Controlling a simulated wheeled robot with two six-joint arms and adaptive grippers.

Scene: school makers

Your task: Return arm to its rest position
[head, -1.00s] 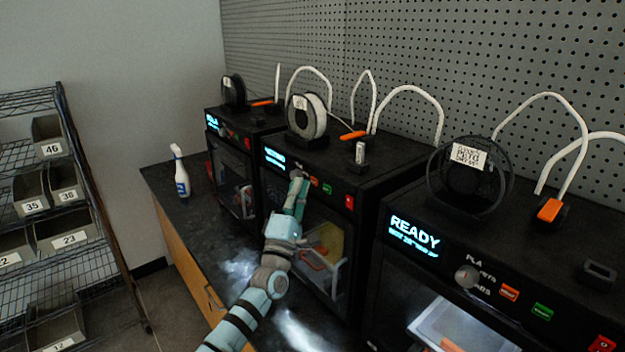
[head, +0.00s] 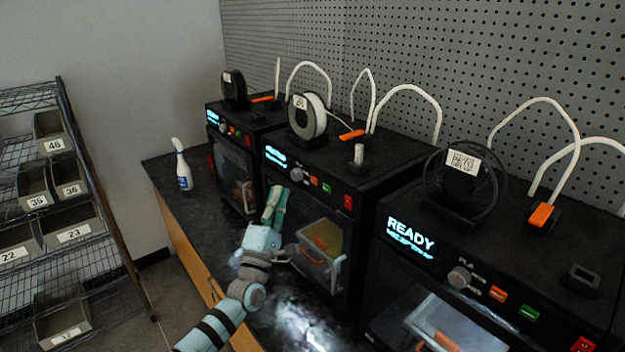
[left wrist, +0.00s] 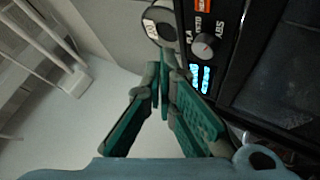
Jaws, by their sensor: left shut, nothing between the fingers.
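My left arm comes in from the bottom of the head view. Its teal-fingered left gripper (head: 279,191) is in front of the middle printer (head: 366,203), apart from the knob (head: 297,174) as far as I can tell. In the left wrist view the fingers (left wrist: 163,72) meet at their tips with nothing between them. That view also shows a printer knob (left wrist: 202,50) with PLA and ABS labels and a lit blue display. My right gripper is in neither view.
Black printers stand in a row on a dark bench (head: 163,171); the nearest displays READY (head: 411,234). A white spray bottle (head: 184,171) stands at the bench's far end. A wire rack with numbered bins (head: 62,187) is at left. Bare floor lies between rack and bench.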

